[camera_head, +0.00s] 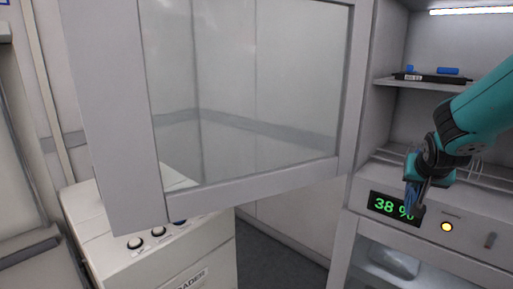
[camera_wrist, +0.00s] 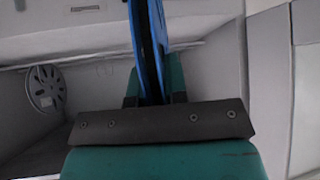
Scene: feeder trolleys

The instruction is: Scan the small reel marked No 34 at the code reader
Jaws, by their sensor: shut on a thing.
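My gripper (camera_head: 424,180) is in front of the cabinet at the right of the head view. It is shut on a thin blue reel (camera_head: 411,197), held edge-on. In the wrist view the blue reel (camera_wrist: 146,45) stands upright between the two teal fingers of my gripper (camera_wrist: 155,88). No number can be read on it. The code reader (camera_head: 205,260) is a pale box at the lower left, with black knobs and a label partly reading "ADER". The glass door hides part of its top.
A framed glass door (camera_head: 250,185) stands open across the middle, between the reader and my gripper. The cabinet has a "38 %" display (camera_head: 392,206), a yellow lamp (camera_head: 447,227) and a shelf with a black tray (camera_head: 430,77). A grey reel (camera_wrist: 46,88) shows in the wrist view.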

